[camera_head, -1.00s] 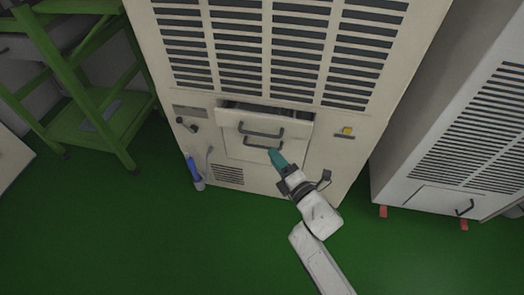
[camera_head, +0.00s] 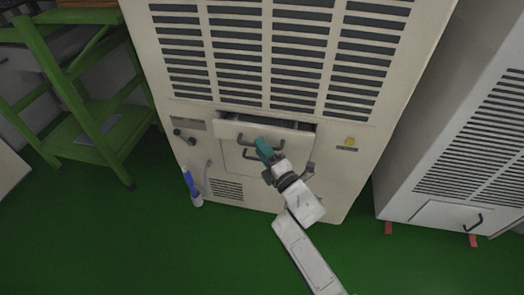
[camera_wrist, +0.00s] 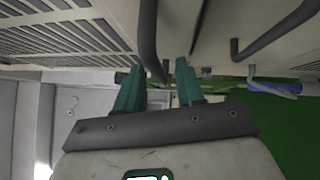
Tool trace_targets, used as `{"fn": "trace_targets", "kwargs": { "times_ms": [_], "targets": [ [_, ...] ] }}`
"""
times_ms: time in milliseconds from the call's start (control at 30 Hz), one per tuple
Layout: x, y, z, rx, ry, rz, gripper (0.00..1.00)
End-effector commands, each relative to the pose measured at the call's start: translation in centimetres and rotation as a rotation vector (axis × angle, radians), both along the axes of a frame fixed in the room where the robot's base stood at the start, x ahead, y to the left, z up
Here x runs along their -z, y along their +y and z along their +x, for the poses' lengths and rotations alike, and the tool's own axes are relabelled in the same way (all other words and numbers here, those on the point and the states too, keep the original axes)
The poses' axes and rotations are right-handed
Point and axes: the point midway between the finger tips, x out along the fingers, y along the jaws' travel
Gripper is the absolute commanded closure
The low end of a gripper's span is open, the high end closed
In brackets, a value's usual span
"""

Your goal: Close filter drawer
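The filter drawer (camera_head: 228,129) is a beige front panel on the tall cabinet, standing partly out with a dark gap (camera_head: 265,122) along its top. Its dark bar handle (camera_head: 247,139) is partly hidden by my gripper. My gripper (camera_head: 262,147) has teal fingers and is at the right part of this handle in the head view. In the wrist view my gripper (camera_wrist: 157,78) has its two fingers apart, and a dark handle bar (camera_wrist: 148,40) runs down toward the gap between them. I cannot tell whether they touch it.
A blue-handled object (camera_head: 191,187) is at the cabinet's lower left. A green rack (camera_head: 75,100) stands left, and a second cabinet (camera_head: 450,213) stands right. The green floor (camera_head: 150,250) in front is clear.

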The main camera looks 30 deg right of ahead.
Motion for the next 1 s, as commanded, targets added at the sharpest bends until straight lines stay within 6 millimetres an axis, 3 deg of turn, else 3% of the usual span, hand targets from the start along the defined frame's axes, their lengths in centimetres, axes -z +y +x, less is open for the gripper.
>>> {"fn": "trace_targets", "kwargs": {
  "times_ms": [367, 733, 1000],
  "targets": [
    [-0.1, 0.04, 0.49, 0.0, 0.0, 0.001, 0.63],
    [-0.08, 0.02, 0.46, 0.0, 0.0, 0.0, 0.98],
    [-0.06, 0.02, 0.46, 0.0, 0.001, 0.001, 1.0]
  ]
}}
